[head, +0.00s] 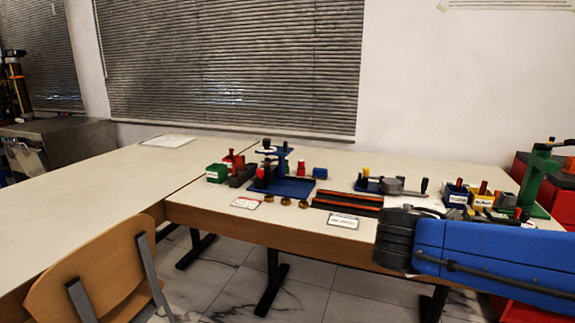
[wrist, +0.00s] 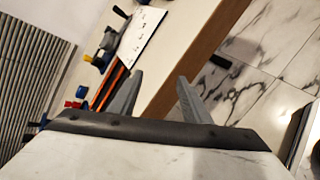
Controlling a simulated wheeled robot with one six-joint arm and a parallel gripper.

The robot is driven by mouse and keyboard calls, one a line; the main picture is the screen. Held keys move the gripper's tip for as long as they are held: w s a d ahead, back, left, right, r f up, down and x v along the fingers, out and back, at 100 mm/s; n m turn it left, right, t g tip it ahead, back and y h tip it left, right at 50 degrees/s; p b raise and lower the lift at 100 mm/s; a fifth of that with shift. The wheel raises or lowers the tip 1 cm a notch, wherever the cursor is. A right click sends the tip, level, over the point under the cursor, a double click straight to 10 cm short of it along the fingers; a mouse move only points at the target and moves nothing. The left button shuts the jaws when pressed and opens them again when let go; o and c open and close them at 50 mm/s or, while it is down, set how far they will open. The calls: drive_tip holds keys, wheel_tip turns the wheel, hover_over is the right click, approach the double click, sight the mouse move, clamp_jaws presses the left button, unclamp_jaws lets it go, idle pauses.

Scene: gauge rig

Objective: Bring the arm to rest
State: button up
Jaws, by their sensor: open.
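My gripper shows in the wrist view (wrist: 155,95) with its two grey fingers spread apart and nothing between them. It hangs over the table's front edge, with the marble-patterned floor beyond. In the head view my blue arm reaches in from the right, across the front right of the table (head: 210,208).
A blue gauge stand (head: 285,188), small bins, brass nuts (head: 285,202), a black and orange rail block (head: 347,203) and a vise-like tool (head: 390,186) stand on the table. A green press (head: 535,180) is at the right. A wooden chair (head: 95,273) stands front left. The left tabletop is mostly clear.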

drive_tip(key=s+d+f+m+g+y, duration=0.2)
drive_tip(key=s+d+f+m+g, duration=0.3)
drive_tip(key=s+m, duration=0.55)
drive_tip(key=s+a+f+m+y, duration=0.4)
drive_tip(key=s+m, duration=0.3)
drive_tip(key=shift+s+a+m, duration=0.15)
drive_tip(key=shift+m, duration=0.2)
